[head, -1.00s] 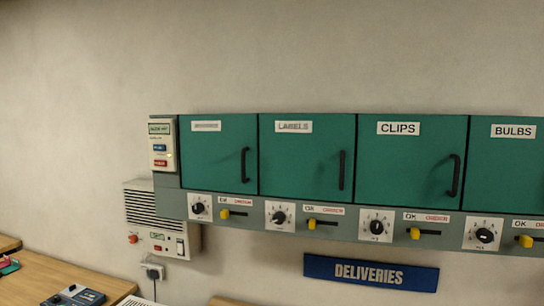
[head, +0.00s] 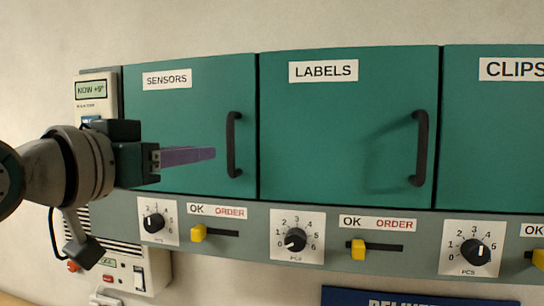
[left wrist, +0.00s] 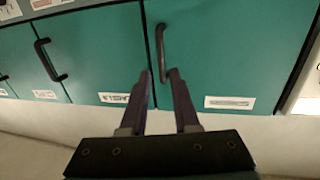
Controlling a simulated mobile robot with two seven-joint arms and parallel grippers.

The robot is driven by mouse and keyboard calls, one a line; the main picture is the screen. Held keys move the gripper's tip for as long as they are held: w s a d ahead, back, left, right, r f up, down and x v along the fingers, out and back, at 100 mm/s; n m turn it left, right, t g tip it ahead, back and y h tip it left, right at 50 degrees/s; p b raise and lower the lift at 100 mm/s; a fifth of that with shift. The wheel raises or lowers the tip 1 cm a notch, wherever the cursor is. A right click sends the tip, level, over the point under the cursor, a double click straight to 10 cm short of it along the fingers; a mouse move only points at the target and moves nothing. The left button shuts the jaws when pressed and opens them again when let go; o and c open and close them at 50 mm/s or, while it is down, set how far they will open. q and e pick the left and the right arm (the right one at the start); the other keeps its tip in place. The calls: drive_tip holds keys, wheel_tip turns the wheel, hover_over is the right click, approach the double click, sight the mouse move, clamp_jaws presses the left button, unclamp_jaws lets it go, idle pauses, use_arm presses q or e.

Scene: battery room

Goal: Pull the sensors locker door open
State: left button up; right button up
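The sensors locker door (head: 190,105) is a closed green panel with a white SENSORS label and a black upright bar handle (head: 233,145) near its right edge. My left gripper (head: 213,153) reaches in from the left in front of this door, its fingertips just left of the handle in the head view. In the left wrist view, which looks upside down, the two fingers of my left gripper (left wrist: 160,74) are apart with nothing between them. The sensors handle (left wrist: 162,55) lies just beyond the tips, in line with the gap. My right gripper is out of view.
The closed labels door (head: 345,130) with its own handle (head: 420,148) adjoins on the right, then the clips door (head: 500,130). Below runs a grey strip with dials and yellow sliders (head: 198,233). A display box (head: 92,90) is at the left.

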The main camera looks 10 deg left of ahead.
sight(228, 145)
use_arm(q)
drive_tip(key=p+x, duration=0.1)
drive_tip(key=x, duration=0.2)
drive_tip(key=p+x, duration=0.1)
drive_tip(key=x, duration=0.2)
drive_tip(key=p+x, duration=0.2)
drive_tip(key=x, duration=0.1)
drive_tip(key=shift+r, duration=0.4)
drive_tip(key=shift+w+f, duration=0.1)
drive_tip(key=shift+w, duration=0.45)
clamp_jaws()
idle(0.7)
